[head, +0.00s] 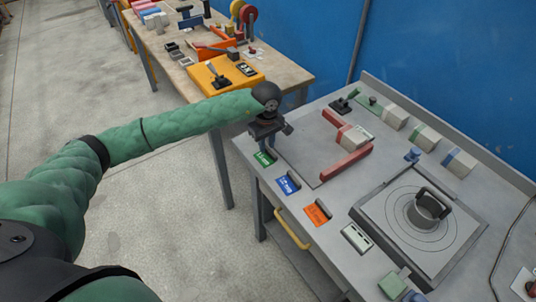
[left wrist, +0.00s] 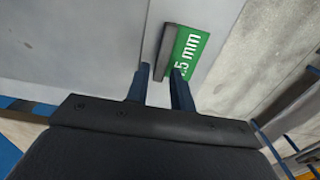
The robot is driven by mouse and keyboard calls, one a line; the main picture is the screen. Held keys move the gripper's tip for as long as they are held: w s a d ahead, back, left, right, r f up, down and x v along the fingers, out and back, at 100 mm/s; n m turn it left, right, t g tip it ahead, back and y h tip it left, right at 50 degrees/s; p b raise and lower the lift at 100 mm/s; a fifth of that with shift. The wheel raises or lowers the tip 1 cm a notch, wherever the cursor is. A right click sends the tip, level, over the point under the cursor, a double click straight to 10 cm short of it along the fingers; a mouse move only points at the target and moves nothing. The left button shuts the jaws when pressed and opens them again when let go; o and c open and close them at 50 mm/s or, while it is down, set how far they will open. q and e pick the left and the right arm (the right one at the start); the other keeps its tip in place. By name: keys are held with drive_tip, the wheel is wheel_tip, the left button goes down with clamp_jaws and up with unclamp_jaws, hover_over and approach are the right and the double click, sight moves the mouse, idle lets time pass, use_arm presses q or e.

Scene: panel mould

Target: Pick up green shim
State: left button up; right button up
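A green card (head: 265,158) lies near the front left edge of the grey bench; in the left wrist view its label (left wrist: 186,52) reads ".5 mm", partly cut off. A dark grey upright bar (left wrist: 166,48) stands beside the card's left edge and appears to be the green shim; in the head view my gripper hides it. My left gripper (head: 268,138) is over the bench beside the card. In the left wrist view its two blue fingers (left wrist: 161,74) are apart, with the bar's near end between or just beyond their tips. I cannot tell whether they touch it. My right gripper is not in view.
Blue (head: 288,184), orange (head: 317,212) and white (head: 357,238) cards line the bench front. A red-barred fixture (head: 344,166) and a round-marked plate (head: 400,222) lie behind them. A yellow handle (head: 292,229) juts from the front. A wooden table (head: 290,75) stands behind left.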

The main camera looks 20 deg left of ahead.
use_arm(q)
drive_tip(key=shift+f, duration=0.55)
clamp_jaws()
drive_tip(key=shift+r, duration=0.1)
